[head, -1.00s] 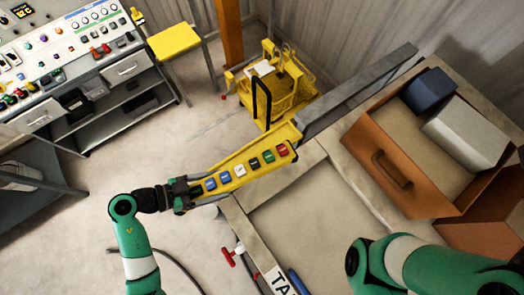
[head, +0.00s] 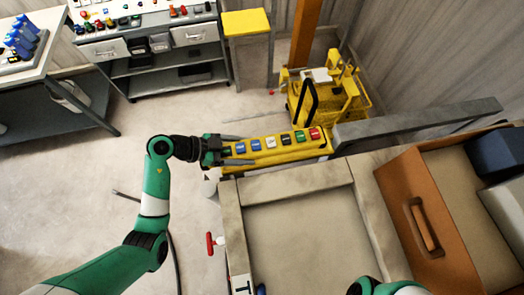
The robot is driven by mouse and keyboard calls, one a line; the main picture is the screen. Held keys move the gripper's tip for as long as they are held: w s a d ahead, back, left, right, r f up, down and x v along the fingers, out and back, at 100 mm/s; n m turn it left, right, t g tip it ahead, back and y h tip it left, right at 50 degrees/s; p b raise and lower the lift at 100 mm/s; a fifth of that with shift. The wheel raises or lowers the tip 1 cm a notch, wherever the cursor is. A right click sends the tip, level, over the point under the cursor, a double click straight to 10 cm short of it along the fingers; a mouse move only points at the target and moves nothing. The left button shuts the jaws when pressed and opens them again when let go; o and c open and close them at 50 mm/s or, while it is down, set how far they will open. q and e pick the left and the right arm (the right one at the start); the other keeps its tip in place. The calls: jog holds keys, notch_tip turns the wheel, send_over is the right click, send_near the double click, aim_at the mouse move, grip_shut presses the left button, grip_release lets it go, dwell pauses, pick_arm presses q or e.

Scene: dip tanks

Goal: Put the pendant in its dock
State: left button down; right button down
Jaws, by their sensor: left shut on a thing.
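The pendant (head: 277,147) is a long yellow box with a row of coloured buttons: blue, white, black, green and red. My left gripper (head: 218,151) is shut on its left end, and the pendant extends to the right, nearly level in the head view. Its right end shows against the left end of a grey beam (head: 415,124); I cannot tell whether they touch. No part is clearly recognisable as the dock. My right gripper is out of view; only a green piece of my right arm shows at the bottom edge.
A yellow cart (head: 352,103) with a black handle stands behind the pendant. A pale-rimmed tank (head: 285,185) lies in front, with a red valve handle (head: 210,243) at its left. An orange-brown box (head: 405,200) is at right. Open floor lies left.

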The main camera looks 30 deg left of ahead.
pick_arm(q)
jog(key=w+f+b, duration=0.1)
jog(key=f, duration=0.1)
jog(key=w+d+f, duration=0.1)
jog(key=w, duration=0.1)
jog(key=w+f+b, duration=0.1)
jog(key=w+f, duration=0.1)
jog(key=shift+w+d+f+b, duration=0.1)
jog(key=shift+d+f+b, duration=0.2)
jog(key=shift+d+b, duration=0.05)
jog(key=shift+w, duration=0.2)
jog(key=f, duration=0.1)
jog(key=f+b, duration=0.1)
jog(key=f, duration=0.1)
jog(key=shift+w+d+b, duration=0.15)
jog(key=shift+w+b, duration=0.1)
jog(key=shift+b, duration=0.1)
jog(key=shift+f, duration=0.45)
jog(key=shift+r, duration=0.1)
